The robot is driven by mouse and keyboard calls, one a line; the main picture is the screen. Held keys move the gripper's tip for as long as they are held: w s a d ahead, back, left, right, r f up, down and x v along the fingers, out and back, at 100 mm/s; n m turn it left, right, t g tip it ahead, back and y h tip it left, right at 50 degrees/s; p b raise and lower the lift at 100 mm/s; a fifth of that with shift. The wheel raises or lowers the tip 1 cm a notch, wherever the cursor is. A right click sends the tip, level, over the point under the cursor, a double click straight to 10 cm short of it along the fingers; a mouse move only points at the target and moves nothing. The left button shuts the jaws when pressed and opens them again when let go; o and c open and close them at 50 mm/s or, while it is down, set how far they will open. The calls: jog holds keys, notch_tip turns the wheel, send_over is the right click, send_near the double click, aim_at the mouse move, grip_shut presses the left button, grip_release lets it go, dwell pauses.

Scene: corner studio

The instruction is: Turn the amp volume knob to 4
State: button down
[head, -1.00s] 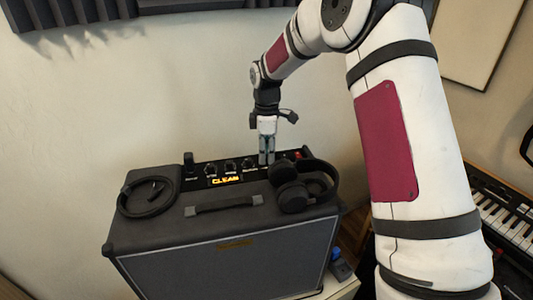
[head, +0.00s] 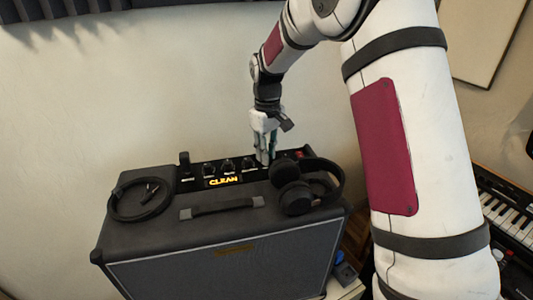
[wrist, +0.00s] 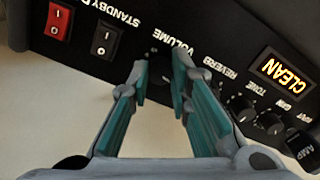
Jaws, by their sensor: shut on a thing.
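The dark guitar amp (head: 225,260) stands with its black control panel along the back of its top. My gripper (head: 264,160) points down at the right part of that panel. In the wrist view my gripper's teal-lined fingers (wrist: 160,82) are shut on the volume knob (wrist: 160,74), one on each side, below the VOLUME label. The fingers hide most of the knob. Its pointer and the number it stands at cannot be read.
Headphones (head: 303,186) lie on the amp right beside my gripper. A coiled cable (head: 141,199) and a handle (head: 222,206) are on the amp's top. Red (wrist: 59,21) and black (wrist: 106,38) switches sit on one side of the volume knob; smaller knobs (wrist: 240,108) and the CLEAN display (wrist: 282,73) on the other.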

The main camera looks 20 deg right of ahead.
jog(key=m, duration=0.5)
jog(key=shift+b, duration=0.4)
jog(key=shift+m, duration=2.5)
jog(key=c, duration=1.5)
grip_release()
jog(key=shift+o, duration=0.2)
notch_tip(320, 180, up, 12)
